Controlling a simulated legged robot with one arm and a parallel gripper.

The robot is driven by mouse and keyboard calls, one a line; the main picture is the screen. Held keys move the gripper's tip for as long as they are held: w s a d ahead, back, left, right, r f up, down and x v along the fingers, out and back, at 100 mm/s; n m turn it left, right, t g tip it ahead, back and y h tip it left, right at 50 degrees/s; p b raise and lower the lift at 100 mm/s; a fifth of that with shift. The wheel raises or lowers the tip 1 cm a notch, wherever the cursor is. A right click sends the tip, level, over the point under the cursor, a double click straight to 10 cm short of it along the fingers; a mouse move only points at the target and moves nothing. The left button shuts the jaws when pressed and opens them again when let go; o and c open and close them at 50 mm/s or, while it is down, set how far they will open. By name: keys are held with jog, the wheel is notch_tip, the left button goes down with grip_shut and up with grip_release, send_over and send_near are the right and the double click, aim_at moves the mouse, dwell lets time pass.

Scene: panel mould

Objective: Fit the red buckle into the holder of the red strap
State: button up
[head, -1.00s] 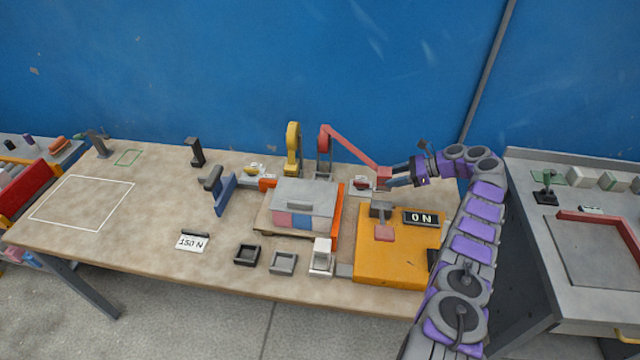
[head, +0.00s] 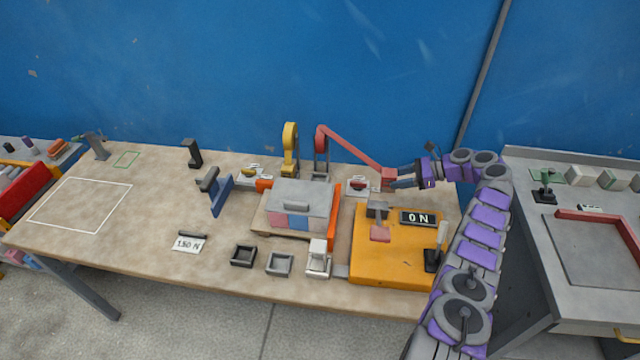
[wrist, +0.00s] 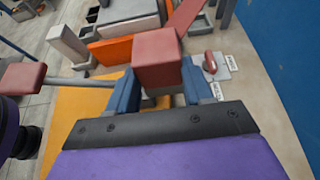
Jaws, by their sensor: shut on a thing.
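The red strap (head: 352,147) runs from a red reel on a grey post, down and right to the red buckle (head: 388,179). My gripper (head: 398,181) is shut on the red buckle, above the back of the orange base. In the wrist view the buckle (wrist: 157,62) is a red block between my blue-grey fingers (wrist: 157,88), with the strap (wrist: 188,14) leading away behind it. A light plate with a red piece (head: 358,186), perhaps the red strap's holder, lies left of the buckle. It also shows in the wrist view (wrist: 212,62), right of my fingers.
A lidded box (head: 302,197) stands mid-table beside an orange bar (head: 334,222). The orange base (head: 385,262) carries a "0 N" display (head: 417,218) and a red pad (head: 380,234). A yellow reel (head: 290,150) stands behind the box. The table's left is mostly clear.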

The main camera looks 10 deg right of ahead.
jog(key=shift+a+r, duration=0.1)
jog(key=shift+a, duration=0.25)
jog(key=shift+s+a, duration=0.1)
jog(key=shift+s, duration=0.1)
jog(key=shift+d, duration=0.45)
jog(key=shift+s+a, duration=0.15)
jog(key=shift+s, duration=0.1)
jog(key=shift+d+r, duration=0.1)
jog(key=shift+d, duration=0.15)
dwell(0.3)
jog(key=shift+s, duration=0.1)
